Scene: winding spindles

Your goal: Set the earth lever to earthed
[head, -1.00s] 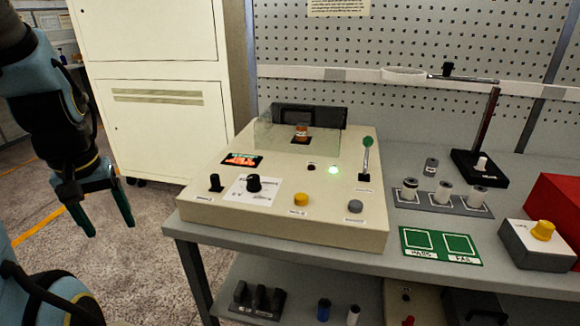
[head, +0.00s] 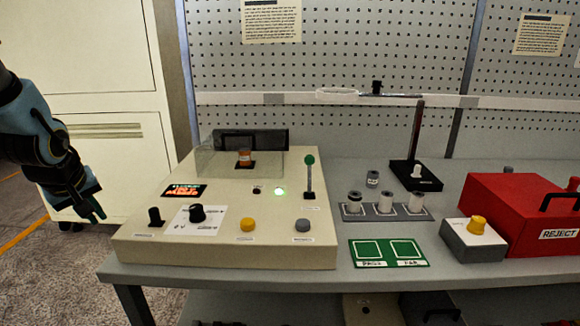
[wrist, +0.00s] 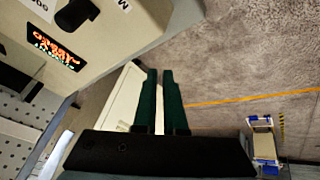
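The earth lever, taken to be the grey stem with the green knob (head: 309,161), stands about upright at the back right of the cream test box (head: 290,255). A dark slot and a small label lie at its foot; the label is too small to read. My gripper (head: 90,212) hangs left of the box, well away from the lever. In the wrist view my gripper (wrist: 160,72) shows two green fingers with a narrow empty gap between them. The lever does not show in the wrist view.
A clear guard (head: 215,163) covers a copper-coloured spool left of the lever. A spool rack (head: 385,212) and magnifier stand (head: 416,178) are right.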

